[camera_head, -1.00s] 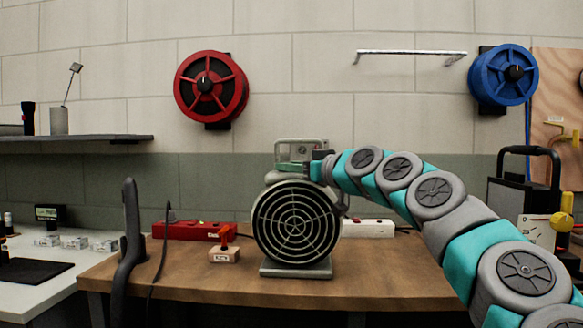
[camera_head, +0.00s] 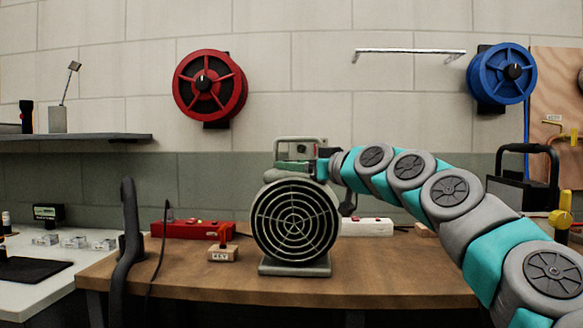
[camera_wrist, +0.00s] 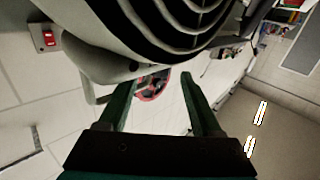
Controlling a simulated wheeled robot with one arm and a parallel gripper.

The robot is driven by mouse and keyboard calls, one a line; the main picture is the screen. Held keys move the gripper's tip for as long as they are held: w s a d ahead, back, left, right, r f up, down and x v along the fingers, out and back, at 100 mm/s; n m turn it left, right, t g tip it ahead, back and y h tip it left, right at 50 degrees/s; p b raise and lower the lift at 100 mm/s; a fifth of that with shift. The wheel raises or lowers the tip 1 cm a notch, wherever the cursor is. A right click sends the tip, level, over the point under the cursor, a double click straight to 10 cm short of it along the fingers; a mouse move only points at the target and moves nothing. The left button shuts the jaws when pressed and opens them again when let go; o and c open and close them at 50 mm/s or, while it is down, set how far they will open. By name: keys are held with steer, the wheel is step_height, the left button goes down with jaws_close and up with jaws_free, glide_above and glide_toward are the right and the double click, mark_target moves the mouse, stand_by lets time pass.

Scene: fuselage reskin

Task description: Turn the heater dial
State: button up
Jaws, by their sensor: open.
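The heater (camera_head: 296,221) is a round grey-green fan heater with a ringed grille, standing on a foot on the wooden bench; its handle (camera_head: 302,139) rises above it. Its curved body (camera_wrist: 150,25) fills the top of the wrist view. I cannot make out the dial in either view; it may be hidden behind my gripper or the housing. My gripper (camera_head: 293,168) is at the heater's top, below the handle, reaching in from the right. Contact cannot be told.
A red toolbox-like case (camera_head: 188,230) and a small labelled block (camera_head: 223,253) lie left of the heater. A white power strip (camera_head: 367,227) lies right behind it. A red reel (camera_head: 210,84) and a blue reel (camera_head: 502,74) hang on the wall.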

steer(key=shift+b+v, duration=0.5)
steer(key=shift+v, duration=2.35)
